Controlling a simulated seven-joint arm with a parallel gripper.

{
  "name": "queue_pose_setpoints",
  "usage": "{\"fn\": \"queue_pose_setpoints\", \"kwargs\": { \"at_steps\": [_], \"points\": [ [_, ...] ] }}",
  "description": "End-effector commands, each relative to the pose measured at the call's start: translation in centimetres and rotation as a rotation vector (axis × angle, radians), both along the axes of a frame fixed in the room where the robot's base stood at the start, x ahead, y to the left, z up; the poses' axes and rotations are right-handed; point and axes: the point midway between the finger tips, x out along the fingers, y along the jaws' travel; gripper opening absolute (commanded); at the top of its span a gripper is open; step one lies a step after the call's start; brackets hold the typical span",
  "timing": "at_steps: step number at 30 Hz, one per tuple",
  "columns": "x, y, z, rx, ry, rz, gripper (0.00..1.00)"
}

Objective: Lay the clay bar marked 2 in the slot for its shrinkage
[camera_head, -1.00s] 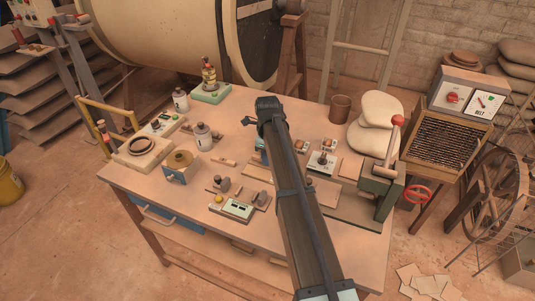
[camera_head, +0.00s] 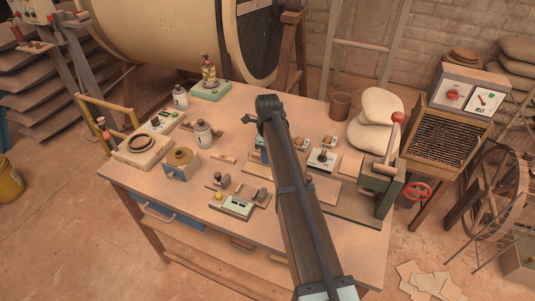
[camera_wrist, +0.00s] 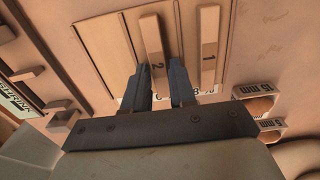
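In the wrist view the clay bar marked 2 (camera_wrist: 153,42) lies on a pale wooden panel, its numbered end between my fingers. My gripper (camera_wrist: 159,68) is open, with one finger on each side of that end; I cannot tell whether either finger touches it. The clay bar marked 1 (camera_wrist: 208,50) lies apart to the right, roughly parallel. A board with long parallel strips or grooves (camera_wrist: 100,45) is left of bar 2. White labels beneath the bars are mostly hidden by the fingers. In the head view my arm hides the gripper and bars.
In the head view a press with a red-knobbed lever (camera_head: 383,180) stands right of my arm. Jars, a scale-like device (camera_head: 238,206) and small boxes crowd the workbench (camera_head: 300,243) to the left.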

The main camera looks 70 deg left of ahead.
Motion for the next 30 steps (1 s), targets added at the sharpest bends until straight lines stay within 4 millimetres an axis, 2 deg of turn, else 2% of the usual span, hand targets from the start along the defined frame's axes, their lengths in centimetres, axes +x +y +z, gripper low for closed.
{"fn": "queue_pose_setpoints", "kwargs": {
  "at_steps": [1,6,17,23,30],
  "points": [
    [0.0,0.0,0.0,0.0,0.0,0.0,0.3],
    [0.0,0.0,0.0,0.0,0.0,0.0,0.47],
    [0.0,0.0,0.6,0.001,0.0,0.0,0.47],
    [0.0,0.1,3.3,0.002,-0.001,0.0,0.47],
    [0.0,0.1,8.1,0.002,-0.001,0.0,0.47]
  ]
}}
